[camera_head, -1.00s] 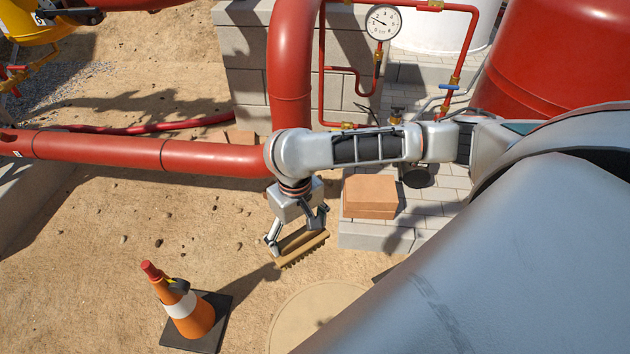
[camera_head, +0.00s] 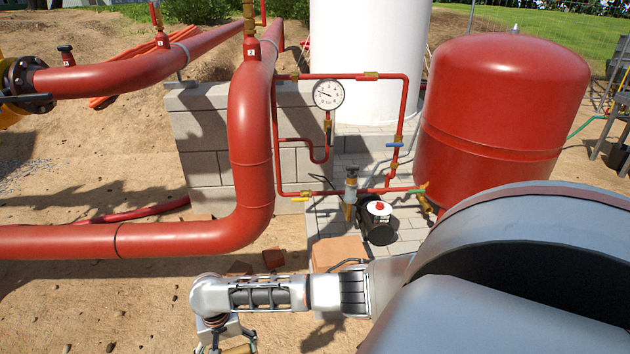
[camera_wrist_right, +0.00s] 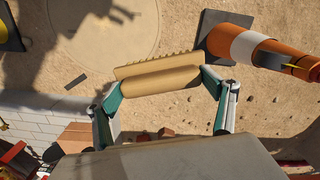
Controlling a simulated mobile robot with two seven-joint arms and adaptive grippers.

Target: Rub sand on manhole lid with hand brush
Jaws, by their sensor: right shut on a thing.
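The hand brush (camera_wrist_right: 160,80) is wooden with a bristle edge. In the right wrist view it lies between the fingers of my right gripper (camera_wrist_right: 163,86), which is shut on it. The round, sand-coloured manhole lid (camera_wrist_right: 100,28) lies in the ground at the upper left of that view, beyond the brush. The brush looks apart from it. In the head view my right gripper (camera_head: 224,340) is at the bottom edge, mostly cut off, with a little of the brush (camera_head: 240,349) showing. The lid is outside the head view. My left gripper is not in view.
Red pipes (camera_head: 120,240), a gauge (camera_head: 328,95), a black pump (camera_head: 378,225) and a red tank (camera_head: 502,110) stand beyond my arm. A brick (camera_head: 338,252) sits on the paving.

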